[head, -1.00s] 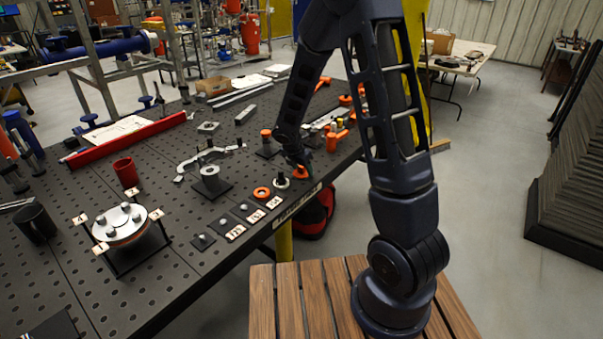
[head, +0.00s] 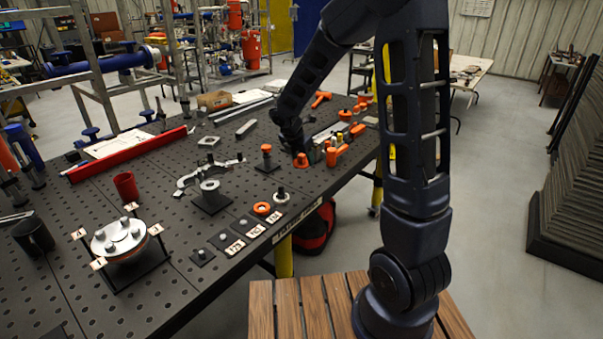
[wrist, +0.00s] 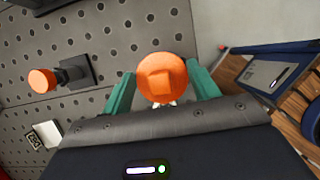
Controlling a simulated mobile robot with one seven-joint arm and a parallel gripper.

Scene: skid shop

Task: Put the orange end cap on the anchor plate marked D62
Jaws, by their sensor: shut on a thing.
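The orange end cap (wrist: 162,77) is between the two teal fingers of my gripper (wrist: 161,92) in the wrist view, which is shut on it. A raised square shows on its top. In the head view the orange cap (head: 301,160) shows just below my gripper (head: 296,150), over the right part of the dark perforated table; its exact height is unclear. A row of small dark plates with white labels lies along the table's front edge, including a front plate (head: 202,256).
An orange-topped post (head: 266,150) stands left of my gripper. Orange parts (head: 338,150) lie close on the right. A flanged assembly (head: 120,238) and red cup (head: 126,186) stand left.

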